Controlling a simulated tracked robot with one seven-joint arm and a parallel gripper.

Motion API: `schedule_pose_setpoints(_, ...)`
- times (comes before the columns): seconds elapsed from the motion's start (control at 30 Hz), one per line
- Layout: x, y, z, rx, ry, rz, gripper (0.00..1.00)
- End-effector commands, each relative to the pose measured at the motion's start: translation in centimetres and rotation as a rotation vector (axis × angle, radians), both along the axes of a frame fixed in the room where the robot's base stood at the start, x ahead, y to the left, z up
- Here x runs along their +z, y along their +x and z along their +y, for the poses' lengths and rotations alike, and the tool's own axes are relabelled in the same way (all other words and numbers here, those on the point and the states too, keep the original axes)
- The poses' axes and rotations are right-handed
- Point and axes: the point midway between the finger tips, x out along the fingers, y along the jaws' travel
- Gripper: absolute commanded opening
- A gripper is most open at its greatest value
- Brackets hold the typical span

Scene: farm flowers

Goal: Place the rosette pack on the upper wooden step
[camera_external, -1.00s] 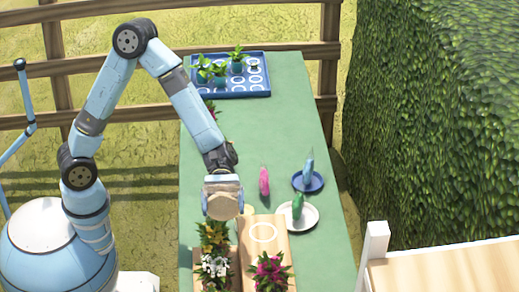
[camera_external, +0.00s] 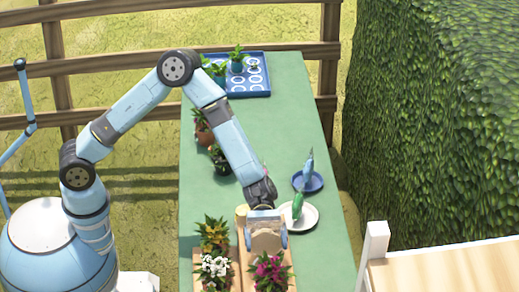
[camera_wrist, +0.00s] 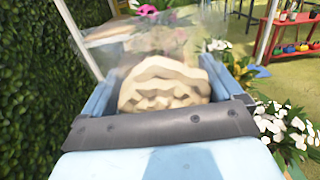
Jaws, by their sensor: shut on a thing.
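My gripper (camera_external: 266,238) is shut on the rosette pack (camera_external: 266,242), a tan piece between its two blue fingers. In the wrist view the pack (camera_wrist: 165,85) looks cream and layered, with a blurred, hazy area above it. My gripper (camera_wrist: 160,92) has a finger on each side of it. In the external view the pack is over the right-hand part of the wooden stepped stand (camera_external: 243,268), behind the pink-flowered plant. It hides the ring mark there. I cannot tell whether the pack touches the wood.
Pink flowers (camera_external: 267,270), white flowers (camera_external: 213,268) and orange flowers (camera_external: 213,232) stand on the stand. A white plate (camera_external: 309,219) with a green packet and a blue plate (camera_external: 317,185) with a blue packet lie behind right. A blue tray (camera_external: 262,88) is at the far end.

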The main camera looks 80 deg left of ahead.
Motion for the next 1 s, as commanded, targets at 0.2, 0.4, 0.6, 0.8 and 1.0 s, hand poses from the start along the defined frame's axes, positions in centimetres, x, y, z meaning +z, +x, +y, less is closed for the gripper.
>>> schedule_pose_setpoints(0.2,-1.9,0.5,-0.3,-0.001,0.000,0.002,0.64)
schedule_pose_setpoints(0.4,-3.7,0.4,-0.3,-0.001,-0.001,-0.001,0.64)
schedule_pose_setpoints(0.6,-3.6,0.4,-0.3,0.000,-0.001,-0.001,0.64)
schedule_pose_setpoints(0.8,-3.8,0.4,-0.2,0.000,0.000,-0.001,1.00)
schedule_pose_setpoints(1.0,-3.8,0.4,-0.2,0.000,0.000,-0.001,1.00)
